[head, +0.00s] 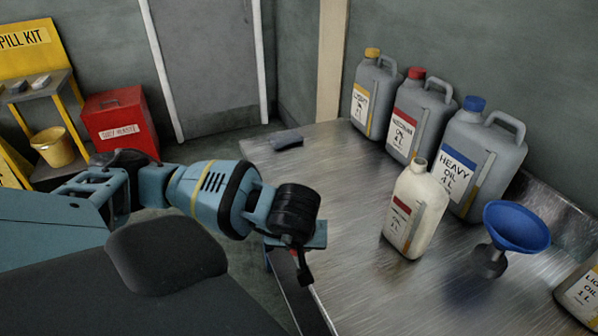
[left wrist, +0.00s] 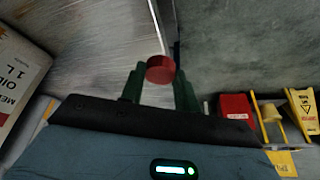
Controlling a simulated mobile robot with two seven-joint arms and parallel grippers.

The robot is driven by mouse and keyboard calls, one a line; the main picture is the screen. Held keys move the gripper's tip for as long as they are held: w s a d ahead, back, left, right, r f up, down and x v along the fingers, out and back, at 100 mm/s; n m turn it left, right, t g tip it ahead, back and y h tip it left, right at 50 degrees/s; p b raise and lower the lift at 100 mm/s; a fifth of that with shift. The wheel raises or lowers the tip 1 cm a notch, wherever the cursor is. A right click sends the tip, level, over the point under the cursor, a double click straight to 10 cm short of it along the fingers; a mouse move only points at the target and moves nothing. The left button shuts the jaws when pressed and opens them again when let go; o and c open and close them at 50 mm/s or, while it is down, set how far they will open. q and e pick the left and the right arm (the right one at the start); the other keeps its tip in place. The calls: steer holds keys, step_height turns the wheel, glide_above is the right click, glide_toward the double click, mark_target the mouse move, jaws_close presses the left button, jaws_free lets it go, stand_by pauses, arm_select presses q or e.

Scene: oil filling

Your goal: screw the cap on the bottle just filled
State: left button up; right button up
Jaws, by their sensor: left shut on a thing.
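The cream bottle (head: 415,212) with a red label stands upright on the metal bench, its neck at the top without a cap. In the left wrist view the bottle (left wrist: 18,72) shows at the left edge, its label reading oil 1 L. My left gripper (head: 302,272) is at the bench's near left edge, left of the bottle and apart from it. In the left wrist view its green fingers (left wrist: 160,88) are shut on a red cap (left wrist: 160,69). My right gripper is not in view.
Grey cans with yellow (head: 375,95), red (head: 420,115) and blue (head: 483,155) caps stand behind the bottle. A blue funnel (head: 517,226) stands to its right, with another bottle (head: 580,292) at the right edge. A dark item (head: 286,139) lies at the far left corner. The bench (head: 345,205) left of the bottle is clear.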

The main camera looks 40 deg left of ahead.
arm_select(q)
steer(key=w+d+r+m+t+h, duration=0.1)
steer(key=w+d+r+m+h, duration=0.2)
steer(key=w+d+r+m, duration=0.2)
steer(key=d+r+m, duration=0.3)
steer(key=d+r, duration=0.1)
steer(key=d, duration=0.1)
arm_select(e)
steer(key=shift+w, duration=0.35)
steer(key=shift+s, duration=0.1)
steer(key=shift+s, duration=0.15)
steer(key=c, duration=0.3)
arm_select(q)
steer(key=shift+a, duration=0.1)
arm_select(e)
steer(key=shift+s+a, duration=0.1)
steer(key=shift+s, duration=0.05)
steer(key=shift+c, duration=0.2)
